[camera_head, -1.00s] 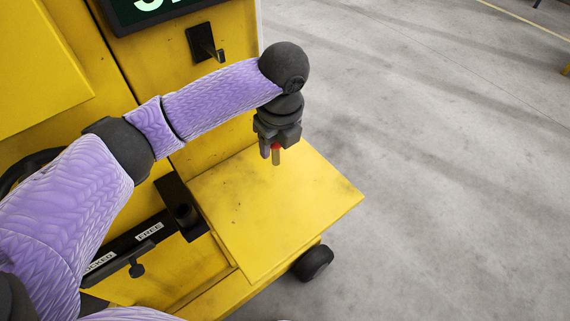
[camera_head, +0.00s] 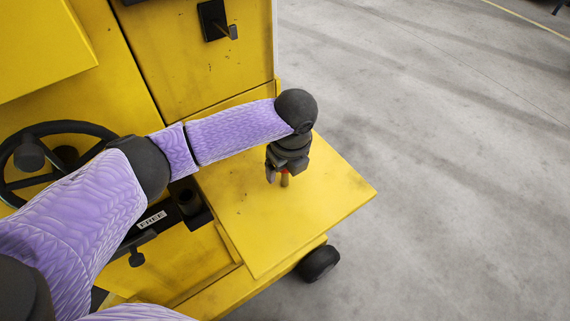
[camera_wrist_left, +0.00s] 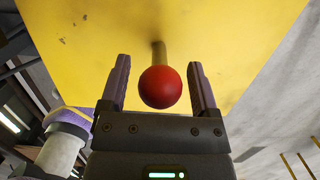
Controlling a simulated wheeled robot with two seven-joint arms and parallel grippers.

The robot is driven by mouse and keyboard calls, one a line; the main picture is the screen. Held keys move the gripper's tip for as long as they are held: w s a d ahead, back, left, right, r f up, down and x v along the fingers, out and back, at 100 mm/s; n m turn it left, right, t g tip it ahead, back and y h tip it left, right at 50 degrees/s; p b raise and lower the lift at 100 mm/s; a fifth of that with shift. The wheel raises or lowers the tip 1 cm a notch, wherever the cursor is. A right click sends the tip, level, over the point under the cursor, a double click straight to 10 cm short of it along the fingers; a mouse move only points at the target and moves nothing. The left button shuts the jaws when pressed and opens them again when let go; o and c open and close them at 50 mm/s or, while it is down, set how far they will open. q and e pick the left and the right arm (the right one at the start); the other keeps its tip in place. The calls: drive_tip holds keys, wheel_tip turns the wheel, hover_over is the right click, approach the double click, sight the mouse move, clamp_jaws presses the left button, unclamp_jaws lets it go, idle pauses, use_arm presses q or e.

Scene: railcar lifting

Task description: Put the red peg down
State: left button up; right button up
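The red peg has a round red head (camera_wrist_left: 160,87) and a tan shaft (camera_wrist_left: 158,53) in the left wrist view. In the head view, part of its shaft (camera_head: 285,181) shows below my left gripper (camera_head: 277,176), over the yellow shelf (camera_head: 330,195). In the wrist view, the fingers of my left gripper (camera_wrist_left: 159,82) stand apart on both sides of the peg, with gaps between them and the head. The peg looks upright, its far end at or close to the shelf; exact contact is hard to tell. My right gripper is not in view.
A black socket (camera_head: 188,202) sits at the shelf's left, beside a label reading FREE (camera_head: 152,220). A black handwheel (camera_head: 62,128) is at far left. A hook (camera_head: 218,22) is on the yellow panel. The shelf's right part is clear.

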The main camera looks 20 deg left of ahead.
use_arm(q)
drive_tip(key=r+p, duration=0.1)
drive_tip(key=r, duration=0.2)
drive_tip(key=d+r+p, duration=0.1)
drive_tip(key=r+p, duration=0.1)
drive_tip(key=r, duration=0.2)
drive_tip(key=s+r+p, duration=0.1)
drive_tip(key=r, duration=0.3)
drive_tip(key=shift+d+r, duration=0.1)
drive_tip(key=shift+d, duration=0.05)
drive_tip(key=shift+d+r+p, duration=0.1)
drive_tip(key=shift+r+p, duration=0.2)
drive_tip(key=shift+r, duration=0.15)
drive_tip(key=shift+s, duration=0.1)
